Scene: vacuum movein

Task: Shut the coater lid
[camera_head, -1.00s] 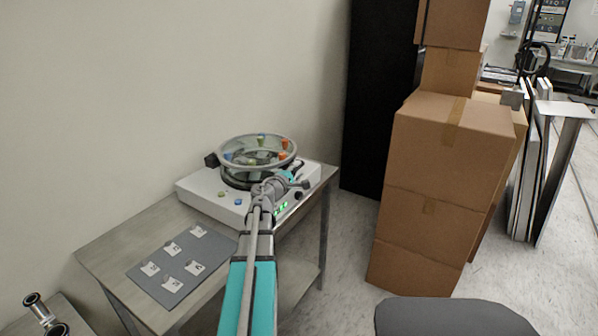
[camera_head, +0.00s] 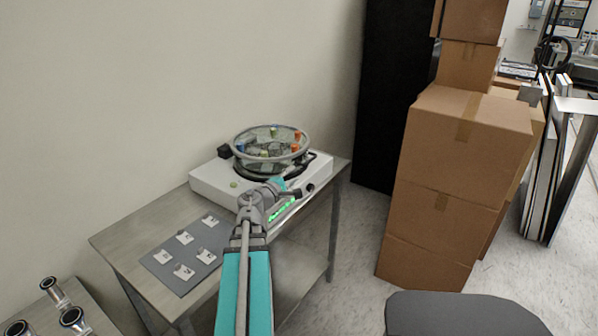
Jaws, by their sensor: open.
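The coater (camera_head: 212,182) is a white box on the grey table, with green lit digits on its front and a round chamber on top. A clear, round lid with a grey rim (camera_head: 270,152) sits over the chamber, with coloured knobs showing in and through it. It looks slightly tilted and raised; I cannot tell whether it is fully closed. My gripper (camera_head: 291,188) is at the coater's front right, just below the lid in the picture. It is open and small in view, partly hidden by my wrist. I cannot see whether it touches the coater.
A grey mat with several small white pieces (camera_head: 187,254) lies on the table (camera_head: 130,236) left of my arm. Metal cylinders (camera_head: 55,291) stand at lower left. Stacked cardboard boxes (camera_head: 465,150) and a dark chair (camera_head: 460,314) stand right. A wall is behind the coater.

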